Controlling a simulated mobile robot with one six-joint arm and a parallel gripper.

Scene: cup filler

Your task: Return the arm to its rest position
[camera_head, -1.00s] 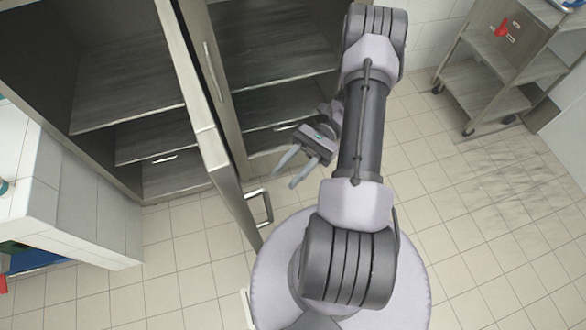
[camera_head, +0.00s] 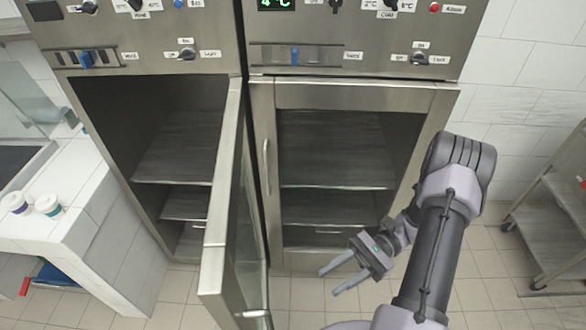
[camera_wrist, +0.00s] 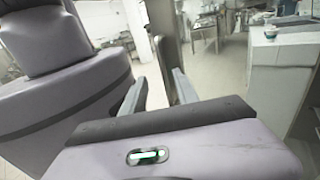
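My gripper (camera_head: 341,277) is at the lower middle of the head view, in front of the right fridge compartment. Its two fingers are apart and nothing is between them. It also shows in the wrist view (camera_wrist: 157,88), with the fingers spread and pointing away from the camera. My arm is folded, with its elbow at the right and the wrist bent down and to the left.
The left fridge door (camera_head: 229,230) stands open towards me, left of my gripper. The right fridge door (camera_head: 335,150) looks closed. Two cups (camera_head: 48,205) stand on the white counter (camera_head: 90,195) at left. A metal cart (camera_head: 550,225) stands at right. Floor shows between.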

